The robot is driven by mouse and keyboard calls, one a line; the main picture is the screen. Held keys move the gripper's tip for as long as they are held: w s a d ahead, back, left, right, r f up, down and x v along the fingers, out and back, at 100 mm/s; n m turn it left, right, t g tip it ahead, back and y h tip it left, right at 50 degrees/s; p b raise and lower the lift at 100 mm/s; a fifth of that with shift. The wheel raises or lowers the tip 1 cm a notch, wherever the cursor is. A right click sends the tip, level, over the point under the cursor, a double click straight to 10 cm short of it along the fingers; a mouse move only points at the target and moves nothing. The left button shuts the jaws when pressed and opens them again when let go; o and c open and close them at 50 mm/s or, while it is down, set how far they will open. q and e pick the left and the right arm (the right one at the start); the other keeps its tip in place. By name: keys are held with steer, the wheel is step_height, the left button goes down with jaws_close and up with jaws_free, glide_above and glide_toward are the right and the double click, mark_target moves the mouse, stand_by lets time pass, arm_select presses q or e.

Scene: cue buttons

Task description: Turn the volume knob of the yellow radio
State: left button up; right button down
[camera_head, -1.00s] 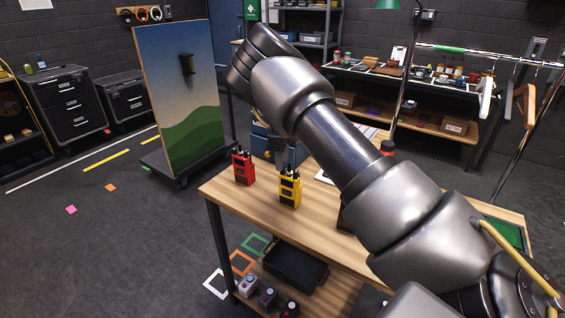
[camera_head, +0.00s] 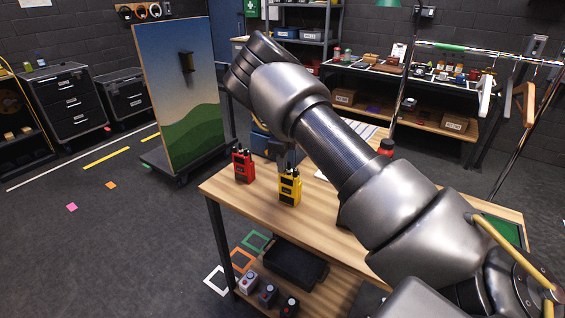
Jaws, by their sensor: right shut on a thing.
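The yellow radio (camera_head: 289,190) stands upright on the wooden table, near its front left. A red radio (camera_head: 243,167) stands to its left, a little apart. My right gripper (camera_head: 288,170) points down at the top of the yellow radio, its fingertips at the knobs there. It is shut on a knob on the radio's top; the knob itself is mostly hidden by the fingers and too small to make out. My right arm crosses the view from the lower right and covers the middle of the table. My left gripper is not in view.
The wooden table (camera_head: 238,200) has bare room in front of the radios. A blue case (camera_head: 262,142) stands behind them, partly hidden by my arm. A black tray (camera_head: 295,266) and several small boxes sit on the lower shelf. A painted board (camera_head: 180,90) stands at the left.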

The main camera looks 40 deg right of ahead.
steer(key=shift+r+m+p, duration=0.15)
steer(key=shift+m+p, duration=0.3)
steer(key=shift+m, duration=0.45)
steer(key=m+p, duration=0.1)
steer(key=m, duration=0.2)
steer(key=shift+m, duration=0.4)
steer(key=c, duration=1.4)
jaws_free()
